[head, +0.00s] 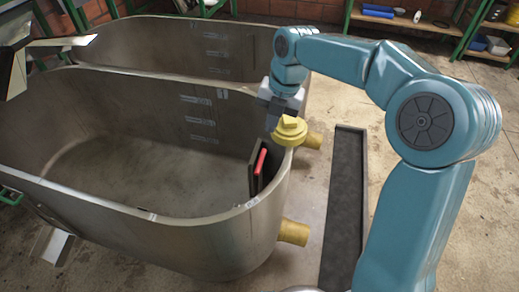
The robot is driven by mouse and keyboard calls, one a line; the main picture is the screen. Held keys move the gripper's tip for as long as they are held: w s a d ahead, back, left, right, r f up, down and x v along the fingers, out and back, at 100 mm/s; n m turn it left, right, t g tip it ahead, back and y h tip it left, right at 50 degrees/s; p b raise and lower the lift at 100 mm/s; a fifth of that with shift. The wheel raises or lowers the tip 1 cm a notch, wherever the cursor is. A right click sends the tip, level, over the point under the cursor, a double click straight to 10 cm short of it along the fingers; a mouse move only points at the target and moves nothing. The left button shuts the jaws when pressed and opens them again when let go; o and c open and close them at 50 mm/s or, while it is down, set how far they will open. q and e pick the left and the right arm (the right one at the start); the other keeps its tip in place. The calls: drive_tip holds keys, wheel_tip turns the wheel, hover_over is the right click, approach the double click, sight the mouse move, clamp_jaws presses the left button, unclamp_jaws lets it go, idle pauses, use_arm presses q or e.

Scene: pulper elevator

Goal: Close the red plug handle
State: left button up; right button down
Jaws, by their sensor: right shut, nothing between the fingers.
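The red plug handle (260,162) is a short upright red bar on a dark plate (254,172), at the right end inside the nearer metal tank (130,213). My right gripper (277,110) is grey and dark, at the end of the blue arm, by the tank's right rim. It is shut and empty, above and apart from the red handle. A yellow round cap (290,131) sits just below the gripper, and I cannot tell whether they touch.
A second metal tank (215,52) stands behind. Yellow pipe stubs (293,232) stick out of the nearer tank's right side. A dark floor channel (345,205) runs to the right of them. Green shelving (480,30) stands at the back right. The nearer tank's inside is mostly clear.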

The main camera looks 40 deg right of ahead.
hover_over(261, 181)
drive_tip(key=f, duration=1.1)
drive_tip(key=shift+s+d+b, duration=0.2)
drive_tip(key=shift+d+b, duration=0.15)
drive_tip(key=shift+b, duration=0.05)
drive_tip(key=shift+w+a+f, duration=0.1)
drive_tip(key=shift+w+f, duration=0.1)
drive_tip(key=shift+f, duration=0.4)
wheel_tip(261, 181, down, 11)
drive_tip(key=b, duration=0.7)
drive_tip(key=shift+s+r, duration=0.15)
drive_tip(key=shift+a, duration=0.1)
